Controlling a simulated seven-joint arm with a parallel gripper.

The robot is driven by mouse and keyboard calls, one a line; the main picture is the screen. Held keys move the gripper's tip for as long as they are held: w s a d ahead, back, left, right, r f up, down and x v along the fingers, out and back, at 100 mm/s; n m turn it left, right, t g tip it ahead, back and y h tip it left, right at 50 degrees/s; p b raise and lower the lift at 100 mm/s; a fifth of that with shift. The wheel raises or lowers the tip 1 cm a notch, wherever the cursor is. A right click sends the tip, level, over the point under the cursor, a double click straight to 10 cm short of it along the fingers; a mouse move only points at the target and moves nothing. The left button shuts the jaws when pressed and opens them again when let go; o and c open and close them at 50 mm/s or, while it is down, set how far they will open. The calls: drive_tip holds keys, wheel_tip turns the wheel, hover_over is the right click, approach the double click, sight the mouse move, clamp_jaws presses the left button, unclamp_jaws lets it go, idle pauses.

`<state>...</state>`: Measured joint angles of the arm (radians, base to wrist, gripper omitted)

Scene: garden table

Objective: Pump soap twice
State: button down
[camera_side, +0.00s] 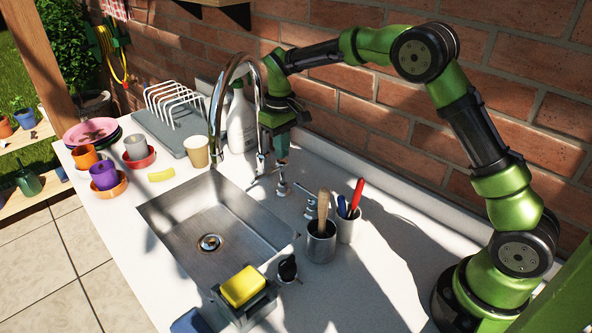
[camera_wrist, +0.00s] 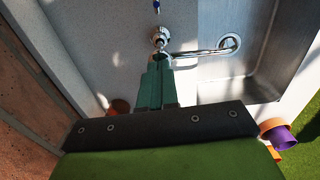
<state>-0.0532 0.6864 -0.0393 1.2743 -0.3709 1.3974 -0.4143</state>
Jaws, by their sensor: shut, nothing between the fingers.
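My gripper (camera_side: 281,160) points down behind the sink, its green fingers together and empty. Just below the fingertips is a small upright chrome fitting (camera_side: 282,186), which looks like the soap pump. A small gap seems to separate them, though contact is hard to judge. In the wrist view, the closed fingers (camera_wrist: 155,66) reach toward a round chrome top (camera_wrist: 160,38), with a chrome tube (camera_wrist: 205,51) running right toward the sink. The fingers partly hide what lies beneath them.
The tall chrome faucet (camera_side: 217,110) arches close left of my gripper. A second chrome fitting (camera_side: 309,207), a utensil cup (camera_side: 320,246) and a pen cup (camera_side: 347,228) stand nearer my base. A white bottle (camera_side: 240,125) stands behind. The sink (camera_side: 180,215) is empty.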

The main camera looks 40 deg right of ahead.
drive_tip(key=shift+f, duration=1.25)
drive_tip(key=shift+r, duration=0.1)
idle(0.4)
drive_tip(key=shift+r, duration=1.1)
drive_tip(key=shift+f, duration=1.2)
drive_tip(key=shift+r, duration=1.2)
